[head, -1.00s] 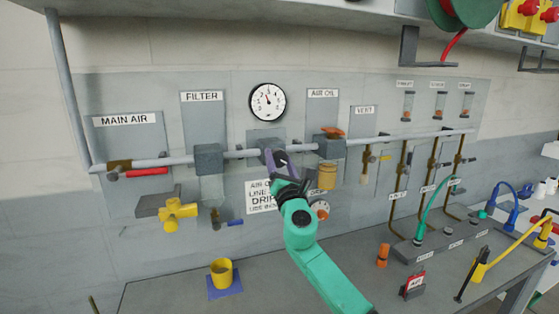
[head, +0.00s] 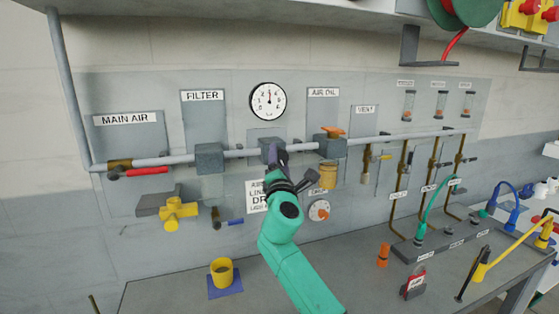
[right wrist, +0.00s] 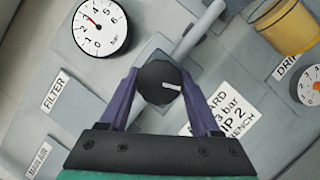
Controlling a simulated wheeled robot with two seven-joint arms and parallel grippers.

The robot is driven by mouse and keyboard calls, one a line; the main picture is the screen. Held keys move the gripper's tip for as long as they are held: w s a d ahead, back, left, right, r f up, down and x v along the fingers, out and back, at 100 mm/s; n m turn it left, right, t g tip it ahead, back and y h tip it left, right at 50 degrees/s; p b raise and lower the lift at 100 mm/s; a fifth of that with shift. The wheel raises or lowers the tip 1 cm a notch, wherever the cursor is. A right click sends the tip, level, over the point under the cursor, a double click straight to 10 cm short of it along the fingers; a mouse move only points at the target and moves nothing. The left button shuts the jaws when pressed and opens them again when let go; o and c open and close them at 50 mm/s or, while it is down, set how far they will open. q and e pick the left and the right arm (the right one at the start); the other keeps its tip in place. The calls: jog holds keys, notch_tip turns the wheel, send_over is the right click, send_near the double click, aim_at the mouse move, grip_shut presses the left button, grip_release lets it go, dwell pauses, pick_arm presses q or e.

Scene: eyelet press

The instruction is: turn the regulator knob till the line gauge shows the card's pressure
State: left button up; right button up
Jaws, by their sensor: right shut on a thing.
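The regulator knob (right wrist: 160,82) is round and black with a white mark pointing right in the right wrist view. My right gripper (right wrist: 159,84) is shut on it, one purple finger at each side. In the head view my right gripper (head: 279,164) hides the knob below the grey regulator block (head: 270,148). My left gripper is not in view.
A filter block (head: 209,158) and an air oil block (head: 331,146) flank the regulator on the pipe. An orange-centred dial (head: 319,210) is right of my gripper. A yellow cup (head: 222,272) stands on the bench below.

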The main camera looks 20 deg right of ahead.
jog(key=shift+f, duration=0.1)
jog(key=o, duration=1.4)
jog(key=b+v, duration=0.4)
jog(key=v, duration=1)
jog(key=shift+s+a, duration=0.1)
jog(key=shift+s, duration=0.15)
